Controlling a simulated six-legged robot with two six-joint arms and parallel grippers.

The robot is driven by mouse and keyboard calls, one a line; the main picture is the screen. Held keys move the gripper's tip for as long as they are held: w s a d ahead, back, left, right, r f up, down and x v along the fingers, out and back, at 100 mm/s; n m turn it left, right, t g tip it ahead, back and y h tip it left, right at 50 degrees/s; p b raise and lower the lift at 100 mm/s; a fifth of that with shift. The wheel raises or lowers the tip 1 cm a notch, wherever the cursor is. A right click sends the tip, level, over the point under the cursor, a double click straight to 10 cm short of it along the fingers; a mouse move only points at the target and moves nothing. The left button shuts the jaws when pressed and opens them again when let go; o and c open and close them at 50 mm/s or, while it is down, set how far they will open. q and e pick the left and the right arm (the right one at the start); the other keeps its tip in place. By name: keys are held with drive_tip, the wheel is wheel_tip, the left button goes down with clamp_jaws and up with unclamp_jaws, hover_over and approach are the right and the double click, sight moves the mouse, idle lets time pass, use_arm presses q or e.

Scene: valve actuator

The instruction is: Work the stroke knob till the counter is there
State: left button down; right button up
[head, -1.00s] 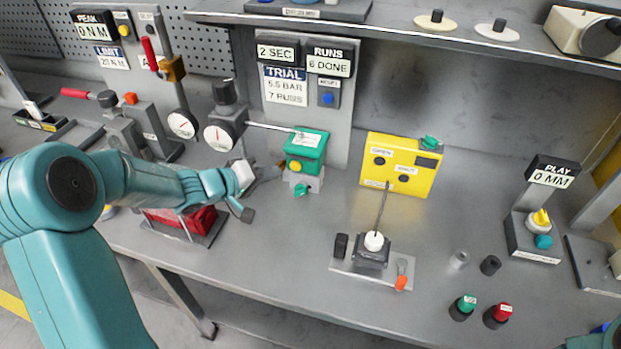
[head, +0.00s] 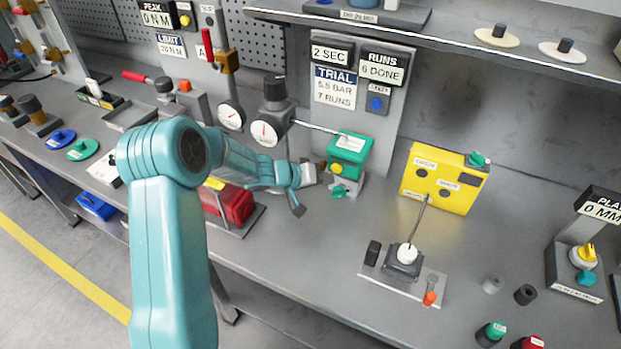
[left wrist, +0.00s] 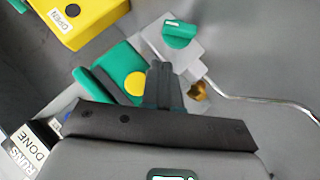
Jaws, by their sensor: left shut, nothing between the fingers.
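The green valve actuator (head: 351,147) stands on a grey block below the trial panel, with a yellow round part (head: 336,169) on its front. A green knob (head: 340,191) is on the block below it; I cannot read which knob is the stroke one. The runs counter (head: 381,70) reads 6 DONE, and the trial card (head: 340,88) says 5.5 BAR, 7 RUNS. My left gripper (head: 316,172) is shut and empty, just left of the actuator. In the left wrist view its dark fingers (left wrist: 161,72) are between the yellow part (left wrist: 135,84) and the green knob (left wrist: 180,34); contact is unclear. My right gripper is out of view.
A yellow box (head: 445,177) stands right of the actuator. A lever base plate (head: 375,273) lies in front of that box. A pressure gauge (head: 264,133) is joined by a thin pipe to the actuator. A red block (head: 233,204) lies under my left forearm.

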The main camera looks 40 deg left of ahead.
sight(344, 196)
use_arm(q)
drive_tip(key=f, duration=0.1)
drive_tip(key=d+f, duration=0.1)
drive_tip(key=d+b, duration=0.1)
drive_tip(key=shift+w+d+f, duration=0.25)
drive_tip(key=shift+f, duration=0.15)
drive_tip(key=shift+d+m+y, duration=0.15)
drive_tip(key=shift+m+y, duration=0.15)
drive_tip(key=shift+y, duration=0.1)
drive_tip(key=shift+w+d+g+b, duration=0.1)
drive_tip(key=shift+g+b, duration=0.2)
drive_tip(key=shift+d+y+b, duration=0.1)
drive_tip(key=shift+y+b, duration=0.25)
drive_tip(key=shift+y, duration=0.05)
drive_tip(key=y+b, duration=0.1)
drive_tip(key=b, duration=0.3)
drive_tip(key=d+m+y+b, duration=0.1)
drive_tip(key=b, duration=0.4)
drive_tip(key=f+m+g+y+b, duration=0.1)
drive_tip(key=b, duration=0.3)
drive_tip(key=shift+w+d+b, duration=0.15)
drive_tip(key=shift+d+b, duration=0.2)
drive_tip(key=shift+d+r+b, duration=0.2)
drive_tip(key=shift+r+b, duration=0.05)
drive_tip(key=shift+b, duration=0.65)
